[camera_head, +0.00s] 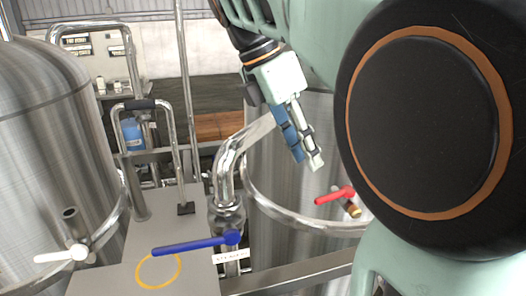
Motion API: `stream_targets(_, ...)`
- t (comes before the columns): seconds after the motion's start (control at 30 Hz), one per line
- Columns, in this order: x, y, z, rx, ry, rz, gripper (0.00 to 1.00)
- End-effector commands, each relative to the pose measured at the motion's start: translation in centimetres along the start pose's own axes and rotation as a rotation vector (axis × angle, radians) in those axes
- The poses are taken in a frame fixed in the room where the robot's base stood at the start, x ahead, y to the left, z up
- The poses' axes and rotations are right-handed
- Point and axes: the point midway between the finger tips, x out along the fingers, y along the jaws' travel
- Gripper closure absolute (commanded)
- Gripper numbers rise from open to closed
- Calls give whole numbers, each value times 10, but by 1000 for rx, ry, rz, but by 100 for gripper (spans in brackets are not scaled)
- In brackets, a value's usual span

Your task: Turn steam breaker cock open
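A blue lever handle (195,243) lies nearly level, pointing left from a valve on a steel pipe (229,165). A white label (231,257) sits just below its right end; its lettering is too small to read surely. A red lever (335,196) with a brass end is on the right tank, and a white lever (60,255) is on the left tank. I cannot tell for certain which lever is the steam breaker cock. My gripper (307,163) hangs above and between the blue and red levers, touching neither. Its fingers look close together, seen from an oblique angle.
Steel tanks stand at left (50,150) and right (285,170). A grey platform (120,258) with a yellow ring (158,270) lies below the blue lever. Upright rails and pipes stand behind. My arm hides much of the right side.

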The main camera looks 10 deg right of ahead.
Motion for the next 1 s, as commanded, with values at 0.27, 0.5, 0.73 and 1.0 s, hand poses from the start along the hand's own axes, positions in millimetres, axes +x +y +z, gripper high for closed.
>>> stream_targets(0.27, 0, 3, -4, -2, -12, 3, 71)
stream_targets(0.5, 42, 2, -4, -2, -11, 1, 71)
stream_targets(0.73, 82, 2, -3, -2, -10, 2, 71)
stream_targets(1.0, 100, 3, -3, -3, -10, 5, 71)
